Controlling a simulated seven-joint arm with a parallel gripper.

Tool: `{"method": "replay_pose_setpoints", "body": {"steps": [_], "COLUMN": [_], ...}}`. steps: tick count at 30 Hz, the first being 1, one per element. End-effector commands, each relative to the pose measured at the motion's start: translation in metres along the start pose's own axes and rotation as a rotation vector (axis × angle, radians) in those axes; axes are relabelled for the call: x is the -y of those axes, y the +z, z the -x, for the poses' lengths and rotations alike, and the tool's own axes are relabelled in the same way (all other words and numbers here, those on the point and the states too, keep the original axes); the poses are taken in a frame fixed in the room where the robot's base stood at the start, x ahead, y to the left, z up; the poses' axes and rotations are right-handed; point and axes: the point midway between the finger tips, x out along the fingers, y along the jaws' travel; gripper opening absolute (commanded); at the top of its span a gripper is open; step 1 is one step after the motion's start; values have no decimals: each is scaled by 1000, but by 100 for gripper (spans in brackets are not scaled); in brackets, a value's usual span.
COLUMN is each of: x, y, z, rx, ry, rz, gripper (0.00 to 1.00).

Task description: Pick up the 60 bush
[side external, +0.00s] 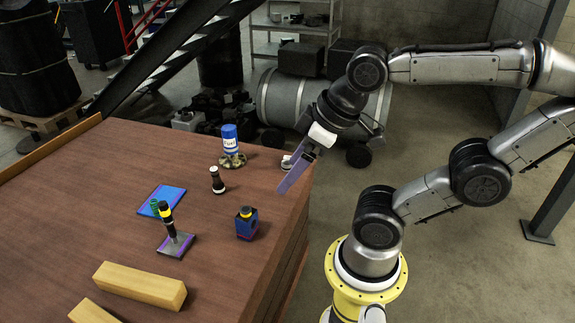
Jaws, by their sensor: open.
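No label reading 60 is legible, so I cannot tell which part is the 60 bush. A small green part (154,207) is at the blue plate (168,198). My gripper (281,191) has purple fingers, is open and hangs above the table's right edge, apart from these parts. A small pale part (287,162) is partly hidden behind it.
A blue can marked Fuel (230,138) stands on a round metal base (232,161) toward the back. Two yellow wooden blocks (140,284) (93,312) lie at the front. The table's left and middle have free room.

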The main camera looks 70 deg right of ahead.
Motion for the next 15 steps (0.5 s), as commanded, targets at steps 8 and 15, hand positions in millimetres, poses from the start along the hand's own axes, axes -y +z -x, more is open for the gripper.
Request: {"method": "replay_pose_setpoints", "body": {"steps": [8,15], "x": [-24,-88], "y": [-60,-150], "z": [20,2], "rx": [-83,48], "ry": [118,270], "rz": [512,979], "gripper": [90,90]}}
